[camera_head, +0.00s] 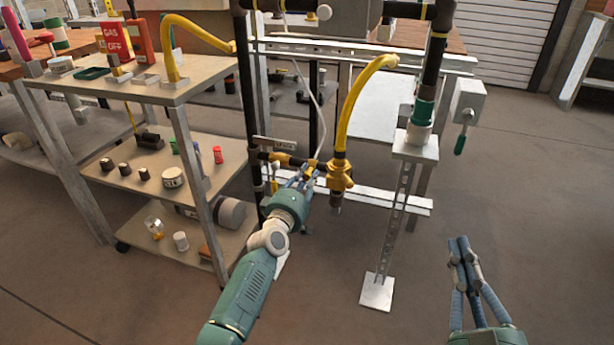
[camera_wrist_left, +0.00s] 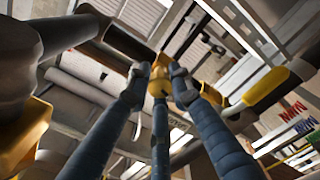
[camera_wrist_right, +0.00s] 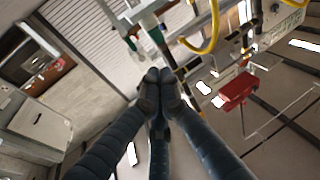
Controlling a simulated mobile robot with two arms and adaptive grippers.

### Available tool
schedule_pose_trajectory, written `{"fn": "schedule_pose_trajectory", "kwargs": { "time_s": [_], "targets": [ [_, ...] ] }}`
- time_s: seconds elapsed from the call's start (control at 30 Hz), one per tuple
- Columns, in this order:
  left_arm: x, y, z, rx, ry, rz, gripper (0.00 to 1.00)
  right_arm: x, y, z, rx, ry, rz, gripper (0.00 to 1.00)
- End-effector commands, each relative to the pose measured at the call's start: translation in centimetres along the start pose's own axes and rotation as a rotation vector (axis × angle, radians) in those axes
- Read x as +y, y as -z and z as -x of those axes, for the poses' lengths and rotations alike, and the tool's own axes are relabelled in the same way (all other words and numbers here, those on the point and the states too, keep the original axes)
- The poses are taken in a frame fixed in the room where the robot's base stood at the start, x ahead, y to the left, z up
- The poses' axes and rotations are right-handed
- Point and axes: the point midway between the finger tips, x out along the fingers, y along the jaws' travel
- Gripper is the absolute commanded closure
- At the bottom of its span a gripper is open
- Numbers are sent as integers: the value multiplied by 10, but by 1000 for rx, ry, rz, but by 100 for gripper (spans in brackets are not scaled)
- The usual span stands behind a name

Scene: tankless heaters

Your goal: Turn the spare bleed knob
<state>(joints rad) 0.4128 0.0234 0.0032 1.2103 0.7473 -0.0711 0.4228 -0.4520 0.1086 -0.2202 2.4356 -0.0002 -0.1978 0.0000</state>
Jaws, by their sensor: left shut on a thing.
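My left gripper (camera_head: 303,177) reaches the pipework at the middle of the head view, beside the yellow valve fitting (camera_head: 340,175). In the left wrist view its fingertips (camera_wrist_left: 160,88) close around a small yellow knob-like piece (camera_wrist_left: 160,76). I cannot tell for certain that this piece is the spare bleed knob; in the head view the fingers hide it. My right gripper (camera_head: 460,245) is held over the floor at the right, away from the pipes. In the right wrist view its fingertips (camera_wrist_right: 153,84) meet with nothing between them.
A shelf cart (camera_head: 205,80) stands at the left with small black knobs (camera_head: 124,168) on its middle shelf. A yellow hose (camera_head: 355,100) rises from the valve fitting. A metal stand (camera_head: 398,215) and a grey box with a green-handled lever (camera_head: 467,105) are to the right. Floor in front is clear.

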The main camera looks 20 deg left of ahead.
Motion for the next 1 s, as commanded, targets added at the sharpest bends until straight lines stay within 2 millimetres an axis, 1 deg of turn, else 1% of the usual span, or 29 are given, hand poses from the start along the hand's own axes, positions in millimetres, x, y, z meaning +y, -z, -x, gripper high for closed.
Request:
{"fn": "schedule_pose_trajectory", "kwargs": {
  "time_s": [0.03, 0.3, 0.5, 0.7, 1.0],
  "targets": [
    [2, 6, -1, 11, -5, 44, 100, 0, 0, 0, 1, 0, 0, 100],
    [1, 6, -1, 12, -6, 270, 100, 0, 5, 0, 24, 0, 0, 100],
    [0, 7, -1, 12, -6, 391, 100, 0, 8, 0, 38, 1, -1, 100],
    [0, 7, -1, 12, -6, 464, 100, -1, 13, 0, 56, 2, -2, 100],
    [-1, 7, 0, 13, -5, 498, 100, -2, 15, -1, 64, 3, -1, 100]
  ]
}}
